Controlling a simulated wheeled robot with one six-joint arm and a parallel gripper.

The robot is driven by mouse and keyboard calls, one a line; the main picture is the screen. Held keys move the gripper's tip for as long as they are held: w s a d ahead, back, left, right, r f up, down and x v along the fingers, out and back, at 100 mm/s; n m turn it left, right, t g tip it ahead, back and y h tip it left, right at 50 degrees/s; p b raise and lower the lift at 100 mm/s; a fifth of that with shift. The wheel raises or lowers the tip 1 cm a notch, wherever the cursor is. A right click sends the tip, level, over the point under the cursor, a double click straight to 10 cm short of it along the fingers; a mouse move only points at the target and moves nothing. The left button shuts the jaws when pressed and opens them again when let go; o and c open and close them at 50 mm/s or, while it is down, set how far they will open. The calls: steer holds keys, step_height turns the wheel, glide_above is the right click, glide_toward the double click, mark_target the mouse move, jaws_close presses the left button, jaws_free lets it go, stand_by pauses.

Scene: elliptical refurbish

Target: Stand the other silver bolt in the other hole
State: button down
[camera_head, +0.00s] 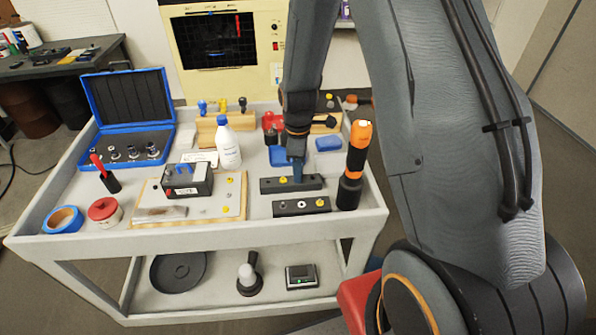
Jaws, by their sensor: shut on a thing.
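My gripper (296,172) points down over the rear dark block (275,186) on the cart's right side. Its fingers reach to the middle of that block and are shut. The thing between them, taken to be a silver bolt, is too small and hidden to make out. A front dark block (291,208) lies just nearer, apart from the gripper. Its top shows a small silver spot at the left, a pale ring in the middle and a yellow spot at the right. I cannot tell which of these are bolts or holes.
An orange and black flashlight (354,165) stands close right of the blocks. A white bottle (228,147) stands to the left, near a black box (188,182) on a board. Blue blocks (328,144) lie behind. The cart's front rim (200,240) is clear.

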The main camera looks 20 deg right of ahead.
steer(key=shift+r+p, duration=1.3)
steer(key=shift+r, duration=0.45)
steer(key=shift+r+p, duration=1.35)
steer(key=shift+r, duration=0.6)
